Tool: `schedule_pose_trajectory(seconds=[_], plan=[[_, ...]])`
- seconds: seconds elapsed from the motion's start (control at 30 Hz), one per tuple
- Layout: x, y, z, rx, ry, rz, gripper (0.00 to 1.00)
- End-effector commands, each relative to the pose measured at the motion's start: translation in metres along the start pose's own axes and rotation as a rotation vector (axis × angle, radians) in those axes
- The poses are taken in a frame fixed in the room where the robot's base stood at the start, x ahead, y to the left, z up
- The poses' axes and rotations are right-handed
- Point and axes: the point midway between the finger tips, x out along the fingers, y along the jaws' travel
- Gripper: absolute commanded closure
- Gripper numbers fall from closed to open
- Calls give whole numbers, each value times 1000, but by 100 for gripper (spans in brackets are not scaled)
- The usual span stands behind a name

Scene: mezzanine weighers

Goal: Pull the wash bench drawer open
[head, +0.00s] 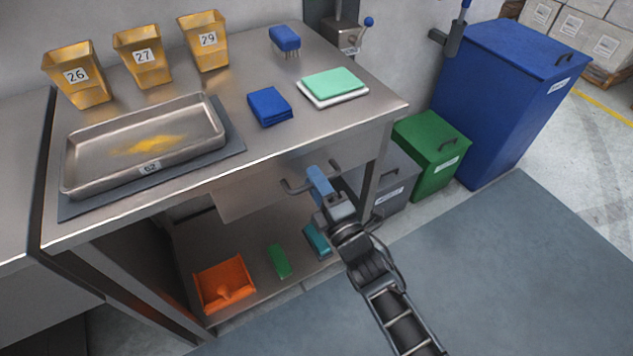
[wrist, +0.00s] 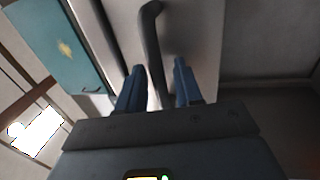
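The wash bench (head: 225,165) has a steel top, with a grey drawer front (head: 245,192) below its front edge. The drawer looks shut. Its bar handle (head: 293,188) sticks out from the front; the right part of it is hidden behind my gripper. My gripper (head: 317,178) has blue fingers and is at the handle. In the wrist view the fingers (wrist: 160,82) are apart, with the dark handle bar (wrist: 150,40) running between them, nearer the left finger. A gap shows on the right side of the bar. Whether the left finger touches it, I cannot tell.
The lower shelf holds an orange dustpan (head: 225,284), a green block (head: 279,261) and a teal item (head: 317,239). A grey bin (head: 396,190), a green bin (head: 432,150) and a tall blue bin (head: 500,100) stand right of the bench. The floor mat (head: 500,270) in front is clear.

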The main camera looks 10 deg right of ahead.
Motion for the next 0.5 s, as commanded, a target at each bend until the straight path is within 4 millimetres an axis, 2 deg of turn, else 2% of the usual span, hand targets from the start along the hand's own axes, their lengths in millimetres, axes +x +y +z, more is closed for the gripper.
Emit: schedule_pose_trajectory(seconds=[0.2,0.5], plan=[[0,0,0,0,0,0,66],[0,0,0,0,0,0,95]])
